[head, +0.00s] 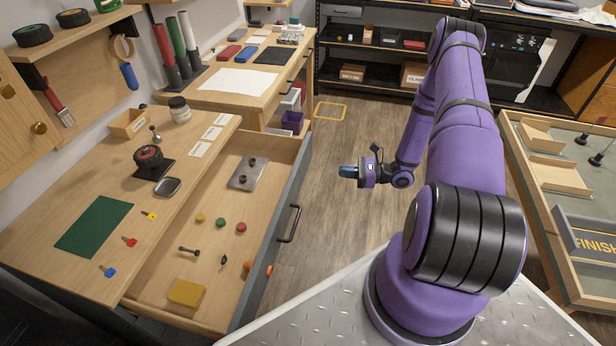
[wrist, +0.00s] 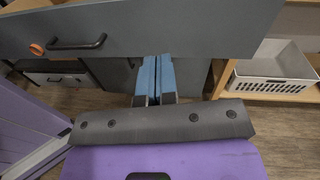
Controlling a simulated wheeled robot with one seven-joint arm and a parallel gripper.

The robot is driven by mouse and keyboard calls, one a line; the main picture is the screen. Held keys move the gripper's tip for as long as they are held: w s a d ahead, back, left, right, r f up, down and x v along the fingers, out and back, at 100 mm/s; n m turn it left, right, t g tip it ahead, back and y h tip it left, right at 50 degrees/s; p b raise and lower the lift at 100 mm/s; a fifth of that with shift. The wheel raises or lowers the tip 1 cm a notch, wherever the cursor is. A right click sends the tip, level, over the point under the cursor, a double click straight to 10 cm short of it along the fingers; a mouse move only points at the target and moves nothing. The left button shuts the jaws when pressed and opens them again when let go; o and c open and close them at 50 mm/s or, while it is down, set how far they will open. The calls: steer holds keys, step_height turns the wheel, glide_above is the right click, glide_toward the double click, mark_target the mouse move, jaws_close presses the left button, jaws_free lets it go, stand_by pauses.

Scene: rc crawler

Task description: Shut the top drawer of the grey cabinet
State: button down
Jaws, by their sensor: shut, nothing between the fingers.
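The top drawer (head: 215,215) of the grey cabinet is pulled well out, with small parts lying inside it. Its grey front (head: 262,270) has a black bar handle (head: 291,223). In the wrist view the drawer front (wrist: 190,28) spans the top, with its handle (wrist: 77,44) at the left. My gripper (head: 346,171) is shut and empty, to the right of the drawer front and apart from it in the head view. In the wrist view the blue fingers (wrist: 158,60) point at the front's lower edge, right of the handle; I cannot tell the exact gap.
The wooden worktop (head: 75,200) holds a green mat, a black-and-red wheel and small tools. A metal plate (head: 248,173) and a yellow sponge-like block (head: 187,292) lie in the drawer. A white basket (wrist: 270,68) stands on a shelf. Wood floor (head: 335,230) is clear beside the drawer.

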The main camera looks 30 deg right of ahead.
step_height(320, 180, down, 4)
steer(key=s+m+t+h, duration=0.1)
steer(key=m+t, duration=0.1)
glide_toward(301, 175)
steer(key=x, duration=0.7)
steer(key=shift+w+a, duration=0.15)
steer(key=shift+a, duration=0.1)
steer(key=shift+a, duration=0.1)
steer(key=x, duration=2.8)
steer(key=shift+w+f, duration=0.15)
steer(key=shift+w, duration=0.35)
steer(key=shift+a+r, duration=0.15)
steer(key=shift+r, duration=0.1)
